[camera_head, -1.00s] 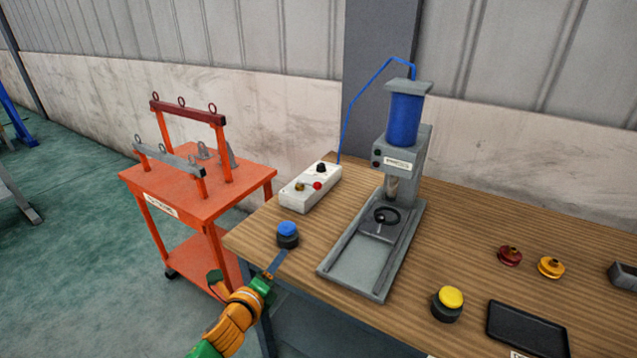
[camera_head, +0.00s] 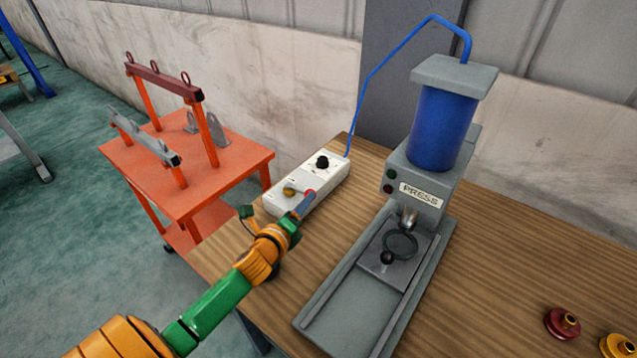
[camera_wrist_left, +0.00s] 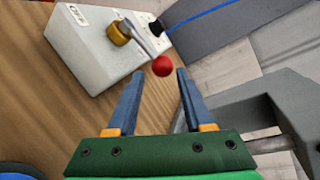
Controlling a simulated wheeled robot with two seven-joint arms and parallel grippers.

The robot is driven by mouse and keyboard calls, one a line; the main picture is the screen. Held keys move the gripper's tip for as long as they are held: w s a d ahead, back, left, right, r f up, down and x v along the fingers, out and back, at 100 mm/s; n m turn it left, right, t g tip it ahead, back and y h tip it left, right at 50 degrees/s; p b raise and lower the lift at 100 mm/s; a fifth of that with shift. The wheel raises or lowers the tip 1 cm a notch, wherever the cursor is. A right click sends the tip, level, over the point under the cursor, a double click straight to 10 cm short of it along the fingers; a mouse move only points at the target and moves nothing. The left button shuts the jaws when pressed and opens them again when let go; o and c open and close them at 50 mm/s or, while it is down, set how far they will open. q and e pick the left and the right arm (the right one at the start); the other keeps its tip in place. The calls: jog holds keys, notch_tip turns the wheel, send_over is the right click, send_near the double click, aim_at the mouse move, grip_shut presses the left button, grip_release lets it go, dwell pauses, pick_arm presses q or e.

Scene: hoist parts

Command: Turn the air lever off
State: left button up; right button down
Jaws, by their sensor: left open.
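A white valve box (camera_head: 325,184) stands at the table's back left edge; it also shows in the left wrist view (camera_wrist_left: 82,52). The air lever (camera_wrist_left: 142,42) is a grey bar on a brass hub (camera_wrist_left: 118,33) with a red ball (camera_wrist_left: 162,65) at its end. A label reading OFF (camera_wrist_left: 77,14) is beside the hub. My left gripper (camera_wrist_left: 160,73) is open, its two blue fingers spread either side of the red ball's line, with the ball at the fingertip gap. Contact cannot be told. In the head view my left gripper (camera_head: 308,202) partly covers the box's front. My right gripper is not in view.
A grey press (camera_head: 412,180) with a blue cylinder (camera_head: 440,128) stands right of the box. A blue hose (camera_head: 384,66) runs from box to press. An orange cart (camera_head: 225,160) stands left of the table. Red (camera_head: 562,322) and yellow (camera_head: 617,346) parts lie at lower right.

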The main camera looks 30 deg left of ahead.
aim_at(300, 190)
pick_arm(q)
jog(key=shift+x, duration=2.6)
jog(key=shift+s+r, duration=0.1)
jog(key=shift+r, duration=0.1)
jog(key=shift+s+r, duration=0.1)
grip_shut()
